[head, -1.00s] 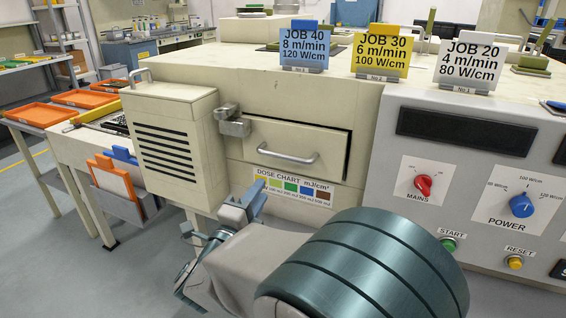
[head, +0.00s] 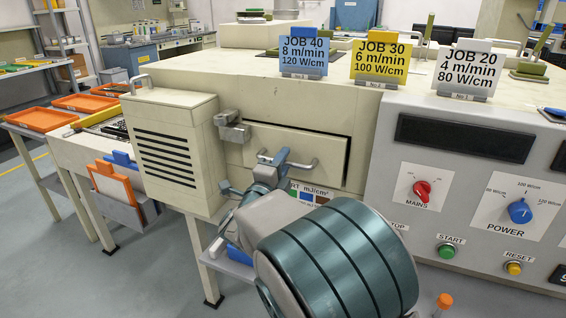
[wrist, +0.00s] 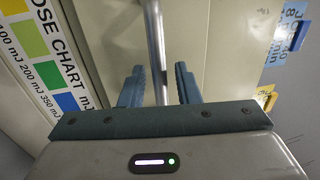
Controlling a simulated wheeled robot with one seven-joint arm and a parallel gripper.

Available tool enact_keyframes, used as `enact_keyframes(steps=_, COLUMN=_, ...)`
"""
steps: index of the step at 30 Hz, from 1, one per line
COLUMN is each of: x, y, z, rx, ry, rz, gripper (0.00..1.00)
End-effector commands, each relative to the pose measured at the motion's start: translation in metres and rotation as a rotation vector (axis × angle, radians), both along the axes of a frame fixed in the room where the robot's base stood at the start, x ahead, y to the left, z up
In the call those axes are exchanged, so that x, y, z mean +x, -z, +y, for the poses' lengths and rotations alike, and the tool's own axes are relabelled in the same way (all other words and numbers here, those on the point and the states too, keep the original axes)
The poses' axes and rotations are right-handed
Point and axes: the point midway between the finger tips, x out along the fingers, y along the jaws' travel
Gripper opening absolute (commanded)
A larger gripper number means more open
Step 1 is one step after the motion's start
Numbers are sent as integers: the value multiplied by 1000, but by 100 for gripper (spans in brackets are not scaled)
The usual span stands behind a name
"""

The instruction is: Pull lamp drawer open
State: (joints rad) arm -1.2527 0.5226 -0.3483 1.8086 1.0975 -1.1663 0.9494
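The lamp drawer (head: 331,150) is a cream front panel with a metal bar handle (head: 304,164), set in the cream machine body. It looks shut, with a dark gap along its top and right edges. My gripper (head: 258,172) is in front of the handle's left part and hides some of it. In the wrist view the handle (wrist: 155,40) runs between the two blue fingers of my gripper (wrist: 159,85). The fingers are apart, with space visible on both sides of the bar. Whether the fingertips reach past the bar is hard to tell.
A metal latch block (head: 231,126) sits left of the drawer, beside a vented cream box (head: 170,150). The dose chart (wrist: 42,50) is below the drawer, partly hidden by my arm. A grey control panel (head: 470,190) stands to the right. Job cards (head: 380,57) stand on top.

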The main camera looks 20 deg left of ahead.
Motion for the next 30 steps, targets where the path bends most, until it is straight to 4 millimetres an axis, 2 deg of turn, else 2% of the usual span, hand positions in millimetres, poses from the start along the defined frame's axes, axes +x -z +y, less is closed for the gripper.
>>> enact_keyframes(steps=7, x=1, y=0, z=0, rx=0, ry=0, rz=0, gripper=30)
enact_keyframes(steps=10, x=1, y=0, z=0, rx=0, ry=0, rz=0, gripper=2)
enact_keyframes(steps=11, x=1, y=0, z=0, rx=0, ry=0, rz=0, gripper=0)
enact_keyframes(steps=20, x=-7, y=2, z=0, rx=1, ry=-1, rz=1, gripper=0)
enact_keyframes(steps=23, x=-19, y=3, z=1, rx=3, ry=-3, rz=1, gripper=0)
enact_keyframes(steps=30, x=-64, y=5, z=-4, rx=4, ry=4, rz=1, gripper=0)
